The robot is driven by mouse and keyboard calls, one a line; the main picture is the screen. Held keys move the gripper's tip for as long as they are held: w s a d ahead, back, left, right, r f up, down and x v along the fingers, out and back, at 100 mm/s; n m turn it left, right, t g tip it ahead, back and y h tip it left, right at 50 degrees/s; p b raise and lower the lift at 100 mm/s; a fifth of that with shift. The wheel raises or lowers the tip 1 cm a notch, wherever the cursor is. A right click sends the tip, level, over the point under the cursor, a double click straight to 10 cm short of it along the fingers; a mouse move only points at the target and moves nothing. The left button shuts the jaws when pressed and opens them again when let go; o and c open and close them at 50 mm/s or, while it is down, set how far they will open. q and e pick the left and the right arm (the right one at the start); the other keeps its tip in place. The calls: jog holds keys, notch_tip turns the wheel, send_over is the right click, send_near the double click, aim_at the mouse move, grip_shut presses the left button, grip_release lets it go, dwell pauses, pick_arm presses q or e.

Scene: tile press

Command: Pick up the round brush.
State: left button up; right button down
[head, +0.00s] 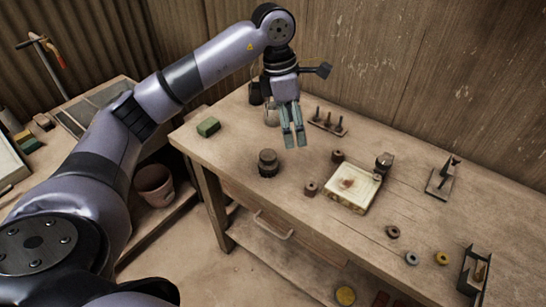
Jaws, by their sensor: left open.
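A dark, round, squat thing with a knob-like top (268,163) stands upright on the workbench, left of the middle. It may be the round brush, but it is too small to tell for sure. My left gripper (295,143) hangs above the bench, its two teal fingers pointing down and apart with nothing between them. In the picture its fingertips are just right of and above the dark round thing, not touching it. My right gripper is not in view.
A dark holder (474,273) stands at the right. The bench front left is clear.

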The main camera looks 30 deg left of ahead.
pick_arm(q)
notch_tip(320, 180, up, 2)
jog(key=y, duration=0.2)
send_over(268, 154)
jog(key=shift+n+y, duration=0.3)
notch_tip(268, 154, down, 11)
jog(key=p, duration=0.2)
jog(key=shift+f+p, duration=0.1)
jog(key=shift+p, duration=0.25)
notch_tip(268, 154, down, 5)
jog(key=shift+d+r+p, duration=0.1)
jog(key=shift+r+p, duration=0.05)
jog(key=shift+p, duration=1)
jog(key=shift+f, duration=0.45)
jog(key=c, duration=1.3)
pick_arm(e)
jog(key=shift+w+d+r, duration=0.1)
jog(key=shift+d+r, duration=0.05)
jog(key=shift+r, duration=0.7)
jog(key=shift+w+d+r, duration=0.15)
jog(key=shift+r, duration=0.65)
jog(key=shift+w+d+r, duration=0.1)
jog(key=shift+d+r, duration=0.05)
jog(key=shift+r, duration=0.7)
pick_arm(q)
jog(key=shift+o, duration=0.2)
jog(key=shift+r, duration=0.15)
